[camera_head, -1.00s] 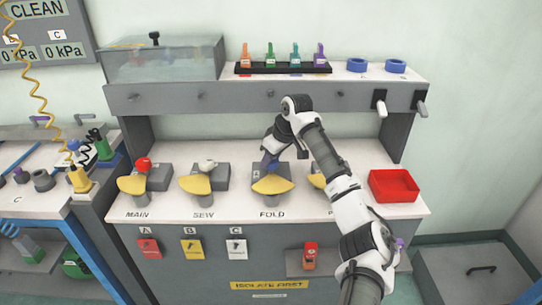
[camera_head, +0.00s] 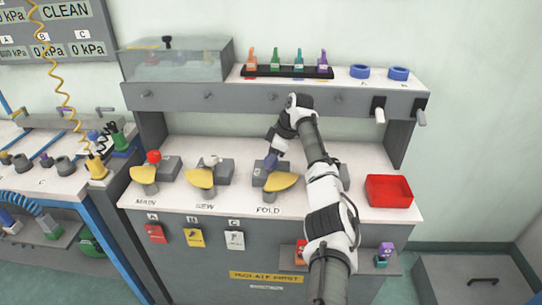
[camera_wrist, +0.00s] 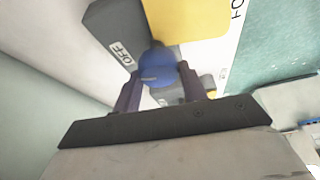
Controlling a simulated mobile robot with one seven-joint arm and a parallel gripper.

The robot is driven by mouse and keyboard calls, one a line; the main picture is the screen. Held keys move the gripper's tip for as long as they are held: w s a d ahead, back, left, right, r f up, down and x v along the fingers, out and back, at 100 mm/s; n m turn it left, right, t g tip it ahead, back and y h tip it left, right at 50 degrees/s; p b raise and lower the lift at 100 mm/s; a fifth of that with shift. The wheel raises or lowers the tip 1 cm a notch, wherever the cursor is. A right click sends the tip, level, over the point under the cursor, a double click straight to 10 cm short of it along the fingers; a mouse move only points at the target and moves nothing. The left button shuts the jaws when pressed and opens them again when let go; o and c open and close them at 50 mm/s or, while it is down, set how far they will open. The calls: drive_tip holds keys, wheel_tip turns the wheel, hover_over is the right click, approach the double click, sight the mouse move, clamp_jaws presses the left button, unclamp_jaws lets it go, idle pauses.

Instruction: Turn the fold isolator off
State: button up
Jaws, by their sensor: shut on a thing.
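The fold isolator, above the FOLD label (camera_head: 268,210), is a grey block with a yellow plate (camera_head: 285,181) on its front. In the wrist view its round blue knob (camera_wrist: 158,66) sits between my two dark fingers, beside an OFF label (camera_wrist: 122,52) on the grey block and the yellow plate (camera_wrist: 185,20). My gripper (camera_head: 270,162) is shut on this knob from above. In the head view my wrist and fingers largely hide the knob. The ON side and the exact knob angle cannot be told.
The main isolator (camera_head: 145,174) with a red knob and the sew isolator (camera_head: 201,178) with a white knob stand to the left. A red tray (camera_head: 389,191) stands at the right of the white bench. A grey shelf (camera_head: 230,97) overhangs behind. My arm hides the bench right of FOLD.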

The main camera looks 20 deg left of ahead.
drive_tip(key=n+g, duration=0.1)
drive_tip(key=n, duration=0.3)
drive_tip(key=shift+h, duration=0.3)
drive_tip(key=shift+g, duration=0.3)
drive_tip(key=o, duration=1.4)
drive_tip(key=shift+r, duration=0.15)
